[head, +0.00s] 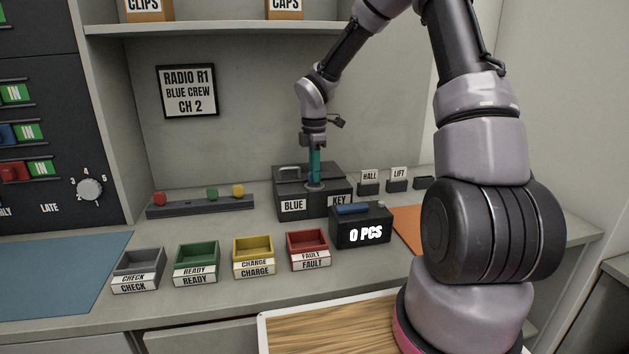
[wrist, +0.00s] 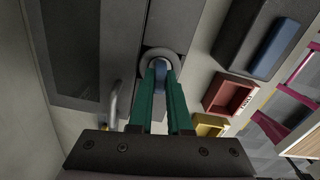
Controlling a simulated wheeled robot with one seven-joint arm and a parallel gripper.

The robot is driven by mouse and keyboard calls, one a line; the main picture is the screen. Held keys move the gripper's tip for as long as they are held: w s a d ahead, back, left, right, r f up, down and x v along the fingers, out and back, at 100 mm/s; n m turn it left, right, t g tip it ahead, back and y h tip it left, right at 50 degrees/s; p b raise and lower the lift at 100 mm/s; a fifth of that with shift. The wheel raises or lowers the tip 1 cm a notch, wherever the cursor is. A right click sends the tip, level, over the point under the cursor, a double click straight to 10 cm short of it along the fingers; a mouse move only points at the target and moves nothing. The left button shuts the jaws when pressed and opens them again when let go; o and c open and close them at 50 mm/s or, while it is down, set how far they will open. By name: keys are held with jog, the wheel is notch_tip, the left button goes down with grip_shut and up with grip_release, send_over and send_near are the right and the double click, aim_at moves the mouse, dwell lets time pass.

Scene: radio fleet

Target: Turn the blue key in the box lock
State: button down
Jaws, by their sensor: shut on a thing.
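A dark grey box (head: 285,181) with a handle on its lid and labels reading BLUE and KEY stands at the back of the counter. A round lock ring (wrist: 148,54) sits on top of it. My gripper (head: 314,181) points straight down over the lock with its green fingers. In the wrist view, my gripper (wrist: 161,75) is shut on the blue key (wrist: 161,66), whose small visible part lies between the fingertips inside the ring. The fingers hide the rest of the key, so its turn angle cannot be told.
A dark counter unit (head: 362,234) reading 0 PCS stands just in front of the box. Grey, green, yellow and red trays (head: 308,247) line the front. A rack (head: 200,206) with coloured knobs lies left, and small HALL and LIFT blocks (head: 398,184) stand right.

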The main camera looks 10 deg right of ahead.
jog(key=shift+n, duration=0.7)
jog(key=c, duration=0.8)
grip_release()
